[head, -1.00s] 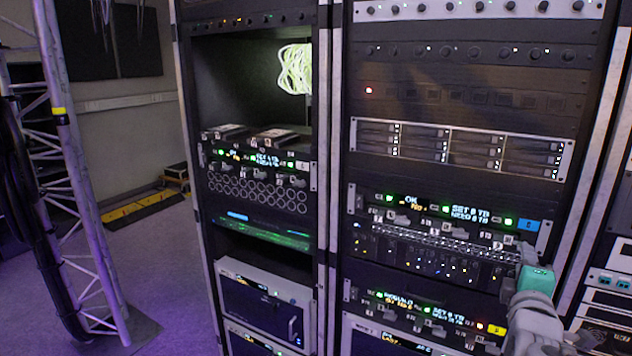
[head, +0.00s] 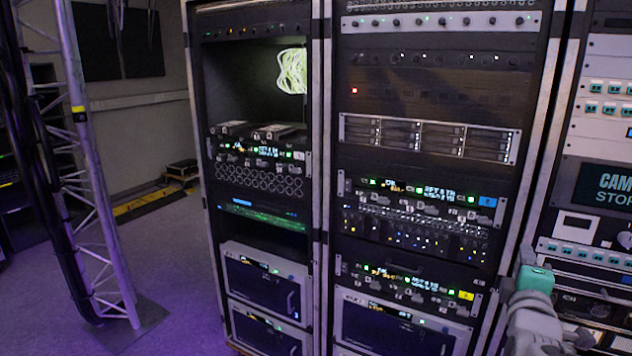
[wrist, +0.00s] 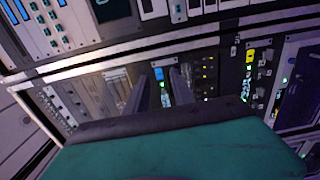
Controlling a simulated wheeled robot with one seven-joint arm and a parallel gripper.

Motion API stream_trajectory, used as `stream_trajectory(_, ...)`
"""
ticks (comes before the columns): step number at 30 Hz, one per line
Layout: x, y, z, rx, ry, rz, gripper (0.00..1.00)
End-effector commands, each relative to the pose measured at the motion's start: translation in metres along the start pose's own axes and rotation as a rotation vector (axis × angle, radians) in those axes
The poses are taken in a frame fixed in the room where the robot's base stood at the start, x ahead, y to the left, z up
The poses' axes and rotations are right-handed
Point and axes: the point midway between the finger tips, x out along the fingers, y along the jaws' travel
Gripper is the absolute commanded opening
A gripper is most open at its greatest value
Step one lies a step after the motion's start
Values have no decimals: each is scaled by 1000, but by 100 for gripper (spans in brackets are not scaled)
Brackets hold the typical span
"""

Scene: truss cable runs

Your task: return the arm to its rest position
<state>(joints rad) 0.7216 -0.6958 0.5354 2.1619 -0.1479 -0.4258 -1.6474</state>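My arm shows at the lower right of the head view, its teal wrist part in front of the right edge of the middle rack. The fingertips cannot be made out there. In the wrist view my gripper (wrist: 160,88) points at the rack front. Its two dark fingers stand apart with a gap between them, and nothing is held. A blue label (wrist: 158,73) shows beyond the gap. Whether the fingers touch the rack cannot be told, but I see no contact.
The middle rack (head: 322,150) holds several lit units, with a yellow tag (head: 466,295) low on its right. Another rack (head: 600,145) stands close at the right, beside my arm. A truss tower (head: 95,180) stands at the left, with open floor (head: 175,260) beside it.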

Motion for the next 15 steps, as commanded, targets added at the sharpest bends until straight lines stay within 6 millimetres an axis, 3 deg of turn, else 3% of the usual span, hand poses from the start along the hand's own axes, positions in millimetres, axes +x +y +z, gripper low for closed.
stream_trajectory(8, -6, -25, -32, 170, 52, -148, 29)
stream_trajectory(15, -29, -61, -85, 391, 98, -376, 29)
